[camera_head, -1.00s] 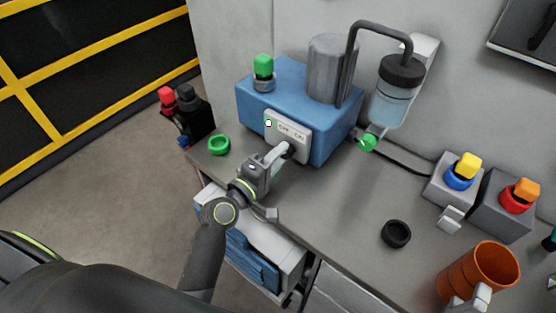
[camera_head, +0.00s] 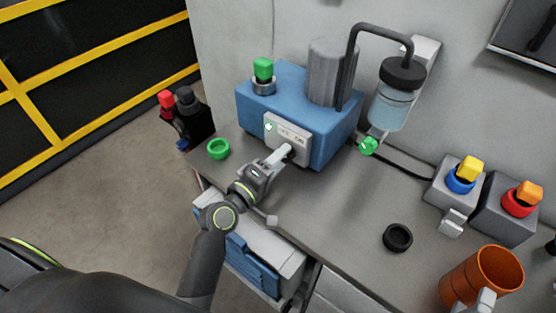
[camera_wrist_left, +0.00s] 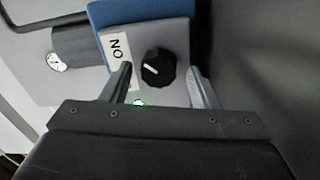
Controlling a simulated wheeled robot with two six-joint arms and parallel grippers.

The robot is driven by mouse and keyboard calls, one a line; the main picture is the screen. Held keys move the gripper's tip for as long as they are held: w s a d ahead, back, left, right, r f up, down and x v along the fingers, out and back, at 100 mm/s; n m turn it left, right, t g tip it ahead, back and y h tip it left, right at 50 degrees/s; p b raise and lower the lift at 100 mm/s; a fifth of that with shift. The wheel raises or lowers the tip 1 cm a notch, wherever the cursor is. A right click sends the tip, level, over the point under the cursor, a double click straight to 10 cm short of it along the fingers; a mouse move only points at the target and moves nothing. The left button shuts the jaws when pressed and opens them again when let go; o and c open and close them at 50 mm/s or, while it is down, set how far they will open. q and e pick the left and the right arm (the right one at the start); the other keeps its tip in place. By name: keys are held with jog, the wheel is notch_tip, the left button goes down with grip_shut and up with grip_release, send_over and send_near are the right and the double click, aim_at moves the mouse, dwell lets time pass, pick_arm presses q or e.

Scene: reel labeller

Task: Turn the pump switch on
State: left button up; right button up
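The pump is a blue box (camera_head: 335,152) with a grey cylinder on top, standing on the grey bench. Its pale switch plate (camera_head: 272,130) carries OFF and ON lettering and a small green light. The black switch knob (camera_wrist_left: 165,76) shows in the left wrist view, with its white pointer mark toward the ON label (camera_wrist_left: 117,48). The green light (camera_wrist_left: 139,102) shows there too. My left gripper (camera_wrist_left: 160,75) is open, with one finger on each side of the knob; contact cannot be told. In the head view my left gripper (camera_head: 284,154) reaches the plate and hides the knob.
A green ring (camera_head: 218,149) lies left of the pump and a black ring (camera_head: 397,238) lies to the right. A clear bottle (camera_head: 388,108) hangs beside the pump.

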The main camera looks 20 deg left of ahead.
dwell(0.3)
pick_arm(q)
jog(key=b+v, duration=0.4)
jog(key=v, duration=1.3)
jog(key=shift+s, duration=0.15)
